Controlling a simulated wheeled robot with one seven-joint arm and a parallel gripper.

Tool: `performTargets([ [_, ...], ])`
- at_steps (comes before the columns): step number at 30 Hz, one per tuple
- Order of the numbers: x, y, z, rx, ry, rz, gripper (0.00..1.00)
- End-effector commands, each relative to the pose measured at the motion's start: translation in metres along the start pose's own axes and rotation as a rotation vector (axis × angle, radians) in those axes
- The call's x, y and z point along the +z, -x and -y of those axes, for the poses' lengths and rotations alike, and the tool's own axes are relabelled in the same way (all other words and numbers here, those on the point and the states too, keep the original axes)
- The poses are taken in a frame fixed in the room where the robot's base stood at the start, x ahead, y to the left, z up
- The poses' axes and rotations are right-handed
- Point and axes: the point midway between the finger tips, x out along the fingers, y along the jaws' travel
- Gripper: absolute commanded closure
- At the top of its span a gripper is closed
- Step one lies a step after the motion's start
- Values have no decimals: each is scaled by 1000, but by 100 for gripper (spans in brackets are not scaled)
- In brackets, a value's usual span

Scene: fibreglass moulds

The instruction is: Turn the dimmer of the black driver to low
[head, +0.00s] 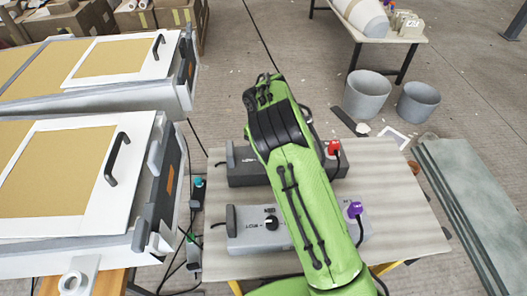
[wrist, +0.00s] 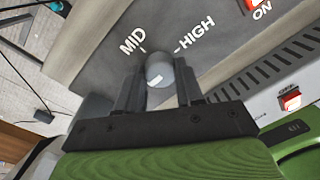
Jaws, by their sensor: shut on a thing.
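The black driver (head: 240,166) is a dark box on the table, partly covered by my green arm in the head view. In the wrist view its dark face (wrist: 105,58) carries the words MID and HIGH. The dimmer (wrist: 160,66) is a round grey knob with a white mark on its lower side, facing toward my gripper. My gripper (wrist: 158,82) is shut on the dimmer, one finger on each side. My arm hides the gripper and this dimmer in the head view.
A grey driver (head: 245,238) with its own black knob stands in front on the same table (head: 400,190). White moulds (head: 80,235) stand left; cables run between. Buckets (head: 367,95) stand behind.

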Motion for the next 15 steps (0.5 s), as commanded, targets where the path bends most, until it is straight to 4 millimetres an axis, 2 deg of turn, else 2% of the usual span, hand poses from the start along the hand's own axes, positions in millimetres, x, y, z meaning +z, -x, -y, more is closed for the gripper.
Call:
performTargets([
  [3, 0, 1, 0, 1, 2, 1, 94],
  [4, 0, 1, 0, 1, 2, 1, 60],
  [8, 0, 0, 0, 1, 1, 1, 41],
  [9, 0, 0, 0, 1, 1, 1, 38],
  [15, 0, 0, 0, 0, 0, 0, 38],
])
